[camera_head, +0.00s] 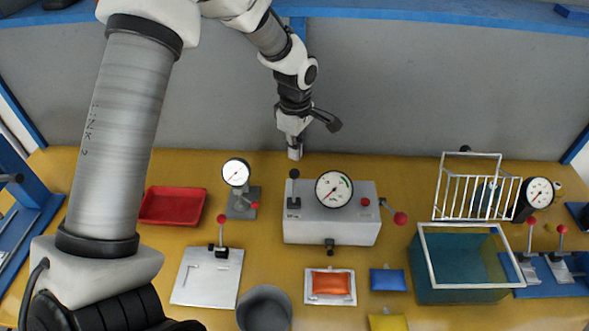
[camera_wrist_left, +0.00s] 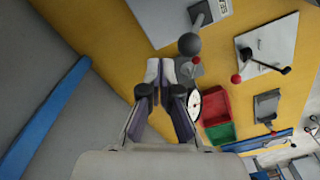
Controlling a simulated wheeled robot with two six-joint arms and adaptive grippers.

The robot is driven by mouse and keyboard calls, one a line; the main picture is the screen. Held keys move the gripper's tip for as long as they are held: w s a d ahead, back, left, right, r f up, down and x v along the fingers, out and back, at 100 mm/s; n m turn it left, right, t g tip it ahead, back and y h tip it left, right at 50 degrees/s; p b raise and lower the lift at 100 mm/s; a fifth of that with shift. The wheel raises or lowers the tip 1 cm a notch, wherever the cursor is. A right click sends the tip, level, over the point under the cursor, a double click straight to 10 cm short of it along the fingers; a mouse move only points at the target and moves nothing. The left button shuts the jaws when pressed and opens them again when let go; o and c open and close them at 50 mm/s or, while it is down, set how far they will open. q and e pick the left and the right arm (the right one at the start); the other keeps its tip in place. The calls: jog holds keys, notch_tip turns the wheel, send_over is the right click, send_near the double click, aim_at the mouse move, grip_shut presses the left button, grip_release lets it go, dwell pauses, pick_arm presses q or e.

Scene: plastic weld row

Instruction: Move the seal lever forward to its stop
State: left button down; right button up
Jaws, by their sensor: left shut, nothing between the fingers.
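The grey machine box (camera_head: 330,228) stands mid-table with a round gauge on top. The seal lever (camera_head: 294,188), short with a black knob, stands at the box's left end. Its dark round knob (camera_wrist_left: 189,45) shows large in the left wrist view, and partly cut-off lettering shows on the box beside it. My left gripper (camera_head: 295,153) points down just behind the lever. Its fingers are shut and empty, and their tips (camera_wrist_left: 160,72) lie close to the knob with a small gap in the wrist picture. Whether they touch the lever is unclear. My right gripper is not in view.
A small gauge (camera_head: 236,173) on a stand is left of the box, with a red tray (camera_head: 172,205) further left. A red-knobbed lever (camera_head: 398,217) sticks out at the box's right. A wire basket (camera_head: 476,192) and teal tank (camera_head: 455,295) stand right. The grey wall is behind.

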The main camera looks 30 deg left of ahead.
aim_at(294, 186)
pick_arm(q)
jog(key=shift+f, duration=0.1)
jog(key=shift+f+b, duration=0.75)
jog(key=shift+f, duration=1.05)
